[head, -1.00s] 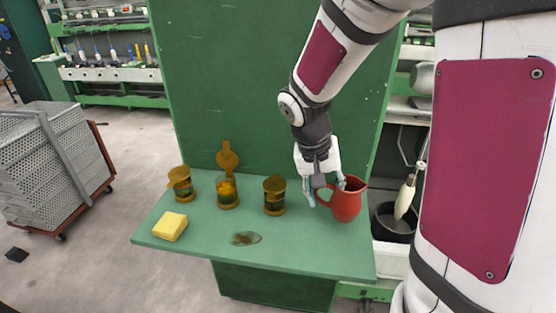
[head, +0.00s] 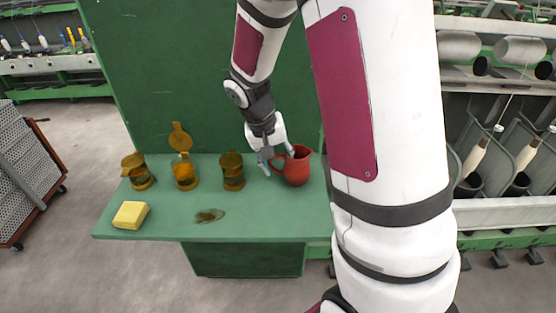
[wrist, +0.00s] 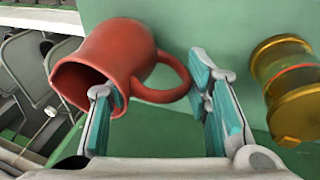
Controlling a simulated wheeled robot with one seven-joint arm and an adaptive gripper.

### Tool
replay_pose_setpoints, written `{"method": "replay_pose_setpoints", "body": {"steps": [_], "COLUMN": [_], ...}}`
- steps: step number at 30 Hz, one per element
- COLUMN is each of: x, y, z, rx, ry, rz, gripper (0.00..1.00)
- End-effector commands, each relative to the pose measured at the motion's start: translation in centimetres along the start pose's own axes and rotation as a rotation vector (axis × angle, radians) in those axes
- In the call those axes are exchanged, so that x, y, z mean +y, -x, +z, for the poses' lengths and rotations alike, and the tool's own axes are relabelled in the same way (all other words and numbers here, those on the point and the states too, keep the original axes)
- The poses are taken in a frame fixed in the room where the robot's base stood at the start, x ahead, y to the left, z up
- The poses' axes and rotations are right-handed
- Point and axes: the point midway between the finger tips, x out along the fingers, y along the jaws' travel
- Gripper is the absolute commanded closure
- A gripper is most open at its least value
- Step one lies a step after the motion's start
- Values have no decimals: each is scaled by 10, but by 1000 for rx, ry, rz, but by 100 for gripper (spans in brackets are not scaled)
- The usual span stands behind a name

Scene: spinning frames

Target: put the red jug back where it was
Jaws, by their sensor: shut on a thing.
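The red jug (head: 298,170) is upright at the right part of the green table (head: 265,222), on it or just above it; I cannot tell which. Its handle points left, toward my gripper (head: 268,160). In the wrist view the jug (wrist: 120,50) is at the upper left, with its mouth facing the lower left. My gripper (wrist: 155,84) is shut on the jug at its handle side, one finger overlapping the jug's body and the other beyond the handle. The jug's base is hidden in the wrist view.
Three amber jars (head: 138,172), (head: 185,177), (head: 232,173) stand left of the jug; the middle one's lid is raised. A yellow sponge (head: 130,215) and a brown spill (head: 209,216) are nearer the front. A green panel (head: 150,80) rises behind. My arm hides the table's right end.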

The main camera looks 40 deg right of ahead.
Motion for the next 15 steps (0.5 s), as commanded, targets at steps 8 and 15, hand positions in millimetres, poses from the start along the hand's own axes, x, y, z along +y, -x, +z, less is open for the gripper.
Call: {"method": "replay_pose_setpoints", "body": {"steps": [8,15], "x": [-1,-1], "y": [-3,-3], "z": [0,0], "rx": [0,0], "ry": [0,0], "rz": [0,0], "gripper": [42,34]}}
